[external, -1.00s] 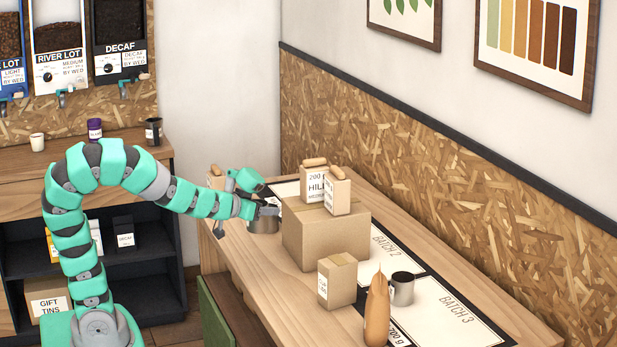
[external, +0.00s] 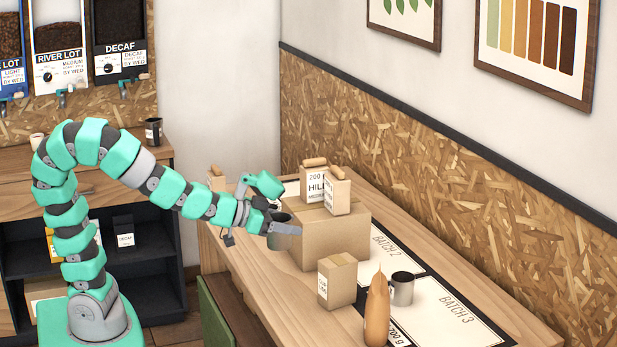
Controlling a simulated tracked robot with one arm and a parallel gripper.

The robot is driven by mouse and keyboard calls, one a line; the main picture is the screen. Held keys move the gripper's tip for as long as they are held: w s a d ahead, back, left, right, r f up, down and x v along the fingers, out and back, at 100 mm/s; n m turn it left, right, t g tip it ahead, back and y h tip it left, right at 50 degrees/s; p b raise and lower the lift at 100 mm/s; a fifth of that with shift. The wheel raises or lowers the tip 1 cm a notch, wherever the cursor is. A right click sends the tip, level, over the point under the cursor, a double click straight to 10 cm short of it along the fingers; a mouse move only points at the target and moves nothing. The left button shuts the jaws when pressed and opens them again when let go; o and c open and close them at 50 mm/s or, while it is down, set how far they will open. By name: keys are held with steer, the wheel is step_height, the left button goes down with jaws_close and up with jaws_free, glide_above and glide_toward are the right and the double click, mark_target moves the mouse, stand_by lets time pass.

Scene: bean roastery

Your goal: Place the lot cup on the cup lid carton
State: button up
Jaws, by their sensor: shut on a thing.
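My gripper (external: 268,219) is shut on a grey metal cup (external: 284,236), which I take as the lot cup. It holds the cup at the left front of a large cardboard box; how high above the table I cannot tell. The cup looks roughly upright, and my fingers hide part of its rim. The cup lid carton (external: 337,283), a small brown box with a white label, stands on the table to the right of the held cup and nearer the camera. Its top is bare. The cup and the carton are apart.
The large box (external: 335,235) carries paper bags (external: 312,183). A similar grey cup (external: 402,289) stands on the Batch 3 mat (external: 455,314). A brown pointed object (external: 377,312) stands close right of the carton.

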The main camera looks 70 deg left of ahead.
steer(key=w+d, duration=0.1)
steer(key=w, duration=0.3)
steer(key=w+d, duration=0.1)
steer(key=w, duration=0.4)
steer(key=w+d+f, duration=0.1)
steer(key=w, duration=0.3)
steer(key=shift+w+d+f, duration=0.1)
steer(key=shift+w+d, duration=0.15)
steer(key=shift+w, duration=0.05)
steer(key=shift+w+f, duration=0.15)
steer(key=shift+f, duration=0.1)
steer(key=shift+f+b, duration=0.45)
steer(key=shift+f, duration=1.05)
steer(key=shift+f, duration=0.15)
steer(key=o, duration=1)
steer(key=shift+o, duration=0.3)
